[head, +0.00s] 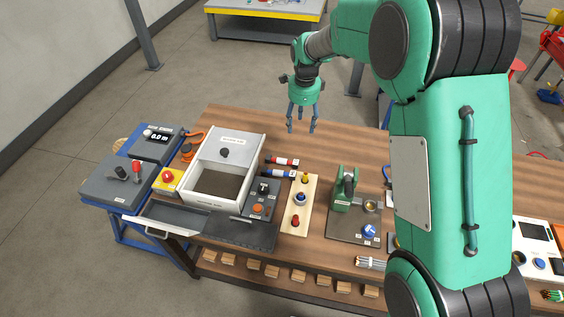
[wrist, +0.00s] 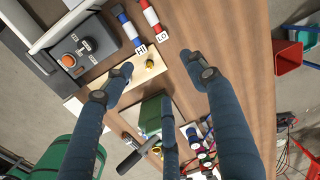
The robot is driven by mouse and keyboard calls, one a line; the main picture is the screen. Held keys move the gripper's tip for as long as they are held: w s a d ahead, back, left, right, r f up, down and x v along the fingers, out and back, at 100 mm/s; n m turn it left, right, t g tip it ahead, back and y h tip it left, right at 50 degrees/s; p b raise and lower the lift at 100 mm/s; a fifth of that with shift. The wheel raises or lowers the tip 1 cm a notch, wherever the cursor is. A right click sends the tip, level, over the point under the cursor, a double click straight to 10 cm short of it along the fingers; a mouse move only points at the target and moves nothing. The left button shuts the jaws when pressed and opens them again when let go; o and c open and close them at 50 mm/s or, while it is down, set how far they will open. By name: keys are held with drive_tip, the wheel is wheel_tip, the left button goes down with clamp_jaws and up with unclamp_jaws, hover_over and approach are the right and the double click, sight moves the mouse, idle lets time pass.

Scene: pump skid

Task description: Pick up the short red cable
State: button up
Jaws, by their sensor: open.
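A short red piece with a white band (head: 282,161) lies on the wooden table, right of the white box. It also shows in the wrist view (wrist: 149,14) at the top, with a label marked LO near its end. I cannot tell whether it is the short red cable; no other clearly short red cable stands out. My gripper (head: 301,129) hangs above the far part of the table, fingers pointing down and spread, with nothing between them. In the wrist view its fingers (wrist: 158,70) are wide apart, and the red piece is beyond the fingertips.
A similar blue piece (head: 279,173) lies beside the red one. A wooden board with coloured knobs (head: 300,210), a green device (head: 345,190) and a white box (head: 240,140) stand nearby. An orange cable (head: 194,140) lies left of the box. The table's far middle is clear.

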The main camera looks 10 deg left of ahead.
drive_tip(key=w+a+f+m, duration=0.2)
drive_tip(key=a+f, duration=0.5)
drive_tip(key=f, duration=0.4)
drive_tip(key=shift+a+f+m+g, duration=0.2)
drive_tip(key=shift+a+m+g, duration=0.1)
drive_tip(key=shift+g, duration=0.1)
drive_tip(key=shift+f, duration=0.15)
drive_tip(key=b, duration=0.1)
hover_over(282, 161)
drive_tip(key=shift+a+f, duration=0.1)
drive_tip(key=shift+f, duration=4.05)
drive_tip(key=shift+f, duration=0.1)
drive_tip(key=shift+f+b, duration=0.45)
drive_tip(key=shift+f, duration=2.05)
drive_tip(key=c, duration=1.1)
